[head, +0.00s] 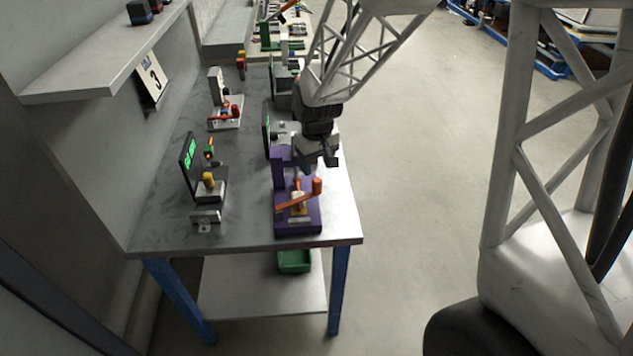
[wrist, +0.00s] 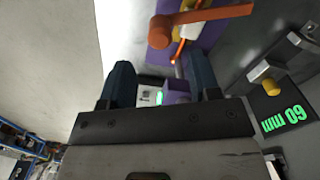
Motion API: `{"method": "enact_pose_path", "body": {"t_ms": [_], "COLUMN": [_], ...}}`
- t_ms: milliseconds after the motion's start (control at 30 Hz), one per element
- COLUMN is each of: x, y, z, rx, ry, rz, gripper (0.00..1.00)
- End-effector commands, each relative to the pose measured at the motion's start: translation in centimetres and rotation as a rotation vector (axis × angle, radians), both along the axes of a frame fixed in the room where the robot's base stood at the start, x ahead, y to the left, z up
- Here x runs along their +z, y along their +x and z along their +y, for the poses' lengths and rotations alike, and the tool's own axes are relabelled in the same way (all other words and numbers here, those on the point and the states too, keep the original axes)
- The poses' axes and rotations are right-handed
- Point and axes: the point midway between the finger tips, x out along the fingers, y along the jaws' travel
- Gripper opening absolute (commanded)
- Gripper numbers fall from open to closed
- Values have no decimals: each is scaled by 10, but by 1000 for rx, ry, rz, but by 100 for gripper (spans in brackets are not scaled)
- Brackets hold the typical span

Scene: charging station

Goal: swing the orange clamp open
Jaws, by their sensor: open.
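The orange clamp (head: 296,201) is a bar lying across the purple fixture (head: 299,228) at the table's front right corner, with an upright orange knob at its right end. A small yellow part shows by the bar. In the wrist view the orange clamp (wrist: 215,15) runs along the top, its round knob toward the left, over the purple base. My gripper (head: 322,162) is above and behind the clamp, pointing down. In the wrist view my gripper (wrist: 160,78) has its two dark fingers apart, with nothing between them. It does not touch the clamp.
A dark display (head: 188,165) with green digits and a yellow-knobbed block (head: 208,187) stand left of the fixture. A metal bracket (head: 206,218) sits near the front edge. A red-handled clamp (head: 226,113) stands farther back. Open floor lies right of the table.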

Motion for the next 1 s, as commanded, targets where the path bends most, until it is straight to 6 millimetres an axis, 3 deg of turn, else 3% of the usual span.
{"method": "enact_pose_path", "body": {"t_ms": [367,1000], "x": [-8,-69], "y": [0,0], "z": [0,0], "rx": [-1,-1], "ry": [-1,0], "rz": [2,1], "gripper": [57,57]}}
